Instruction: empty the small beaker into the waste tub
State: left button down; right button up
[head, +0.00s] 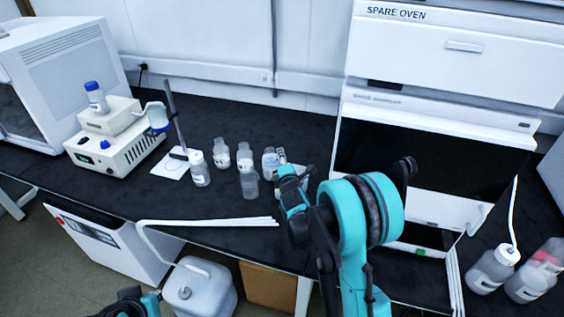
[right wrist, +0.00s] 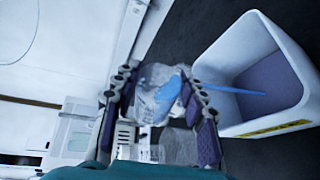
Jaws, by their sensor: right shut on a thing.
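My right gripper (right wrist: 160,118) is shut on the small beaker (right wrist: 152,82), a clear vessel between its two dark fingers. The beaker looks tilted, with blue inside it. A thin blue streak (right wrist: 238,90) runs from it over the waste tub; I cannot tell whether it is a liquid stream or a rod. The waste tub (right wrist: 222,62) is a white, open box with a bluish-purple inside, just right of the gripper in the right wrist view. In the head view my right gripper (head: 283,165) is partly hidden by its arm, and I cannot make out the tub. My left gripper (head: 128,305) is cut off at the bottom edge.
Several clear bottles (head: 221,153) stand on the black bench left of my right gripper. A stirrer device (head: 130,148) and stand (head: 177,120) are further left. The spare oven (head: 450,90) rises at the right. A white jug (head: 200,290) stands below the bench edge.

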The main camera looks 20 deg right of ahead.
jog(key=shift+d, duration=0.1)
dwell(0.3)
jog(key=shift+s+d+f+m+t+b, duration=0.1)
jog(key=shift+f+m+t+b, duration=0.15)
jog(key=shift+m+b, duration=0.3)
jog(key=shift+r, duration=0.1)
jog(key=shift+s+d+m+t, duration=0.15)
jog(key=shift+m+t, duration=0.1)
jog(key=shift+m, duration=0.3)
jog(key=shift+d+m, duration=0.1)
jog(key=shift+m, duration=0.4)
